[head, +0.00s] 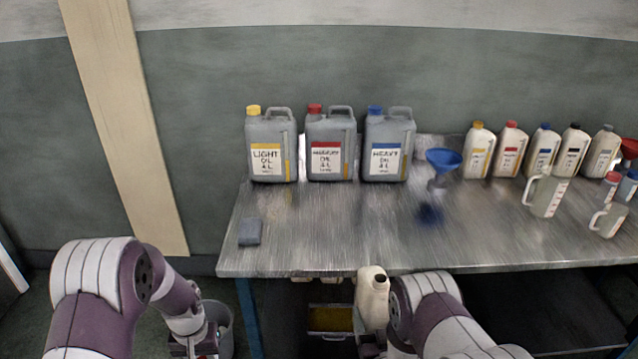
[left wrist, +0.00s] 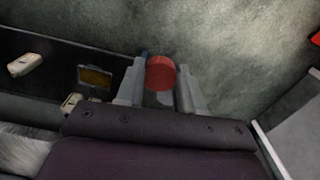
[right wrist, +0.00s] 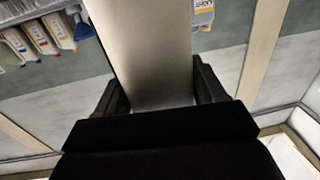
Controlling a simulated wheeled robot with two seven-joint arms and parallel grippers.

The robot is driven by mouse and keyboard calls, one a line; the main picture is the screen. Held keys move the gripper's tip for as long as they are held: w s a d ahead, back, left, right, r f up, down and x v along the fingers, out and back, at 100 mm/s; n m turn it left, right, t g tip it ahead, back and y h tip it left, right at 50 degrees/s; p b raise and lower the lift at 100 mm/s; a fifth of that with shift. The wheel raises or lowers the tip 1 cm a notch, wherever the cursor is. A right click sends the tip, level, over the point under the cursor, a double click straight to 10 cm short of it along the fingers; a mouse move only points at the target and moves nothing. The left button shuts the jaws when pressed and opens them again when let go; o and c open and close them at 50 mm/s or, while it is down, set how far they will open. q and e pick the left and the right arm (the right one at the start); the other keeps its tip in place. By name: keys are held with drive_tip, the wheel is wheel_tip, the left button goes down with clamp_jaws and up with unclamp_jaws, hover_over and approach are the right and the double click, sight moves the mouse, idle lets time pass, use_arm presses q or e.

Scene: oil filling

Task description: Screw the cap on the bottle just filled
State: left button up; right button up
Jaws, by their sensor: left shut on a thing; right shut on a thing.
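My left gripper (left wrist: 160,88) is shut on a red cap (left wrist: 160,73), held between its fingertips in the left wrist view. In the head view my left gripper is low at the bottom left, mostly cut off by the frame's lower edge. A cream bottle (head: 373,300) stands roughly upright in front of the table's edge, its top showing a small dark spot and no cap. My right gripper (right wrist: 158,92) is shut on this bottle, whose pale side (right wrist: 145,60) fills the space between the fingers in the right wrist view. Cap and bottle are well apart.
On the metal table (head: 330,225) stand grey canisters (head: 329,145), a blue funnel (head: 443,160), several capped bottles (head: 510,150) and clear jugs (head: 545,195). A dark block (head: 249,231) lies at the left. A grey bin (head: 222,320) is on the floor; a yellow tray (head: 330,319) sits under the table.

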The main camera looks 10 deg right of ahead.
drive_tip(key=s+a+f+n+g+y, duration=0.2)
drive_tip(key=a+n+y, duration=0.2)
drive_tip(key=a, duration=0.3)
drive_tip(key=s+a+f+n+g+y, duration=0.2)
drive_tip(key=s+a+n+y, duration=0.1)
drive_tip(key=a+y, duration=0.4)
drive_tip(key=shift+s+a+f+n+y, duration=0.3)
drive_tip(key=shift+a+n, duration=0.1)
drive_tip(key=shift+n, duration=0.1)
